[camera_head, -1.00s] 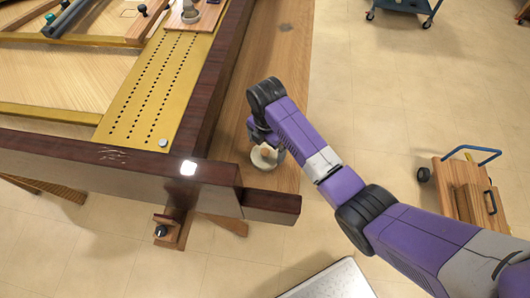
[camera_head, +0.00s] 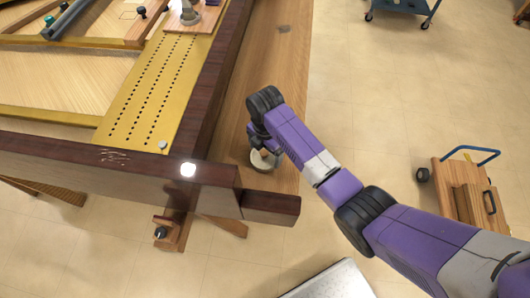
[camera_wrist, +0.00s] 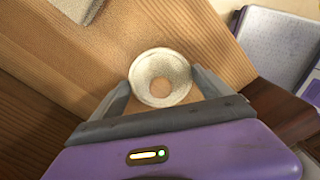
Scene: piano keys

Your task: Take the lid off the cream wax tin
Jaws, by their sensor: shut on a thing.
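The cream wax tin (camera_head: 261,166) is small, round and pale, on the wooden bench strip beside the dark piano case. In the wrist view its round cream top (camera_wrist: 147,69) looks like a ring with a tan middle. My gripper (camera_wrist: 160,82) has one finger on each side of this round cream piece and is shut on it. In the head view my gripper (camera_head: 262,148) is above the tin and partly hides it. I cannot tell where the lid meets the body, or whether the two are apart.
The dark piano rim (camera_head: 222,90) runs close on the left, with a gold plate (camera_head: 160,85) inside it. The wooden bench (camera_head: 280,70) is mostly bare beyond my gripper. A wooden cart (camera_head: 460,185) stands on the floor at right.

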